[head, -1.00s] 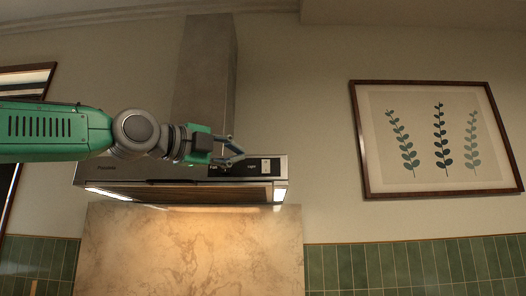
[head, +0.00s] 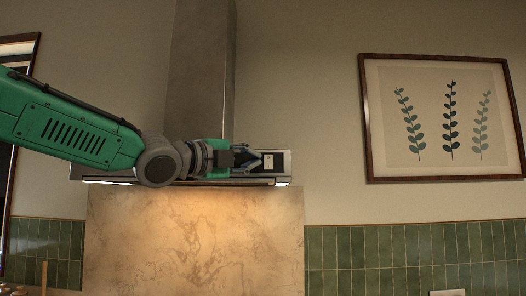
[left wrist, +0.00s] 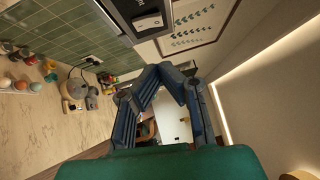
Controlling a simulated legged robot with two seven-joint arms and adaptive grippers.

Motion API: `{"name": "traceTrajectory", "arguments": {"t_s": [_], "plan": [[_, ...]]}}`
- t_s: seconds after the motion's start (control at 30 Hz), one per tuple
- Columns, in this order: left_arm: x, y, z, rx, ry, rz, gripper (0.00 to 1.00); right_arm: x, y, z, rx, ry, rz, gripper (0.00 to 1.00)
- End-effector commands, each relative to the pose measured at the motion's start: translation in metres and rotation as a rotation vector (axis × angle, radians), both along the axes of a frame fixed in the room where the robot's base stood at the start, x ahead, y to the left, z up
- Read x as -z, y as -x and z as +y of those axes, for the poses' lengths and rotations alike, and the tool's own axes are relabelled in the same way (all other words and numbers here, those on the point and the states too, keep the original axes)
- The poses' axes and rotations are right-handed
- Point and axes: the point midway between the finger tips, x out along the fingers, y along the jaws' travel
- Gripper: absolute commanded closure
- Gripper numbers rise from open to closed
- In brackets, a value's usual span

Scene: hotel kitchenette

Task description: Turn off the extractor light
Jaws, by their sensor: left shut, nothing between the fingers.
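The extractor hood (head: 282,180) is on the wall, with a lit strip under its left edge and a warm glow on the wall below. A pale light switch (head: 273,163) sits on the dark panel at the hood's right end. It also shows in the left wrist view (left wrist: 148,23), at the top. My left gripper (head: 259,161) reaches in from the left, shut and empty, its tips just left of the switch in the picture. I cannot tell whether they touch the panel. My arm hides much of the hood's front. My right gripper is not in view.
The chimney duct (head: 202,80) rises above the hood. A framed leaf picture (head: 366,120) hangs to the right, with bare wall between. The marble splashback (head: 200,245) is below. The left wrist view shows a counter (left wrist: 35,125) with several small items and an appliance.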

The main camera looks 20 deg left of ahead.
Motion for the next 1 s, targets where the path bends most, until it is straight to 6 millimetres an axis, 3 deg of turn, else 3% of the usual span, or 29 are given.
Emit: {"name": "traceTrajectory", "arguments": {"t_s": [0.17, 0.4, 0.87, 1.0], "plan": [[-0.004, -0.027, -0.017, 0.005, -0.003, 0.002, 1.00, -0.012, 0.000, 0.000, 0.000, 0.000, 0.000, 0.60], [-0.010, -0.056, -0.006, 0.004, 0.001, 0.001, 1.00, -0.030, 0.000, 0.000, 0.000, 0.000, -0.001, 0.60], [-0.008, -0.063, -0.004, 0.004, -0.002, 0.001, 1.00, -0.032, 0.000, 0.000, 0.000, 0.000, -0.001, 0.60], [-0.008, -0.065, -0.015, 0.004, -0.004, -0.001, 1.00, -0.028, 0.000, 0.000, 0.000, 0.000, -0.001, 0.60]]}}
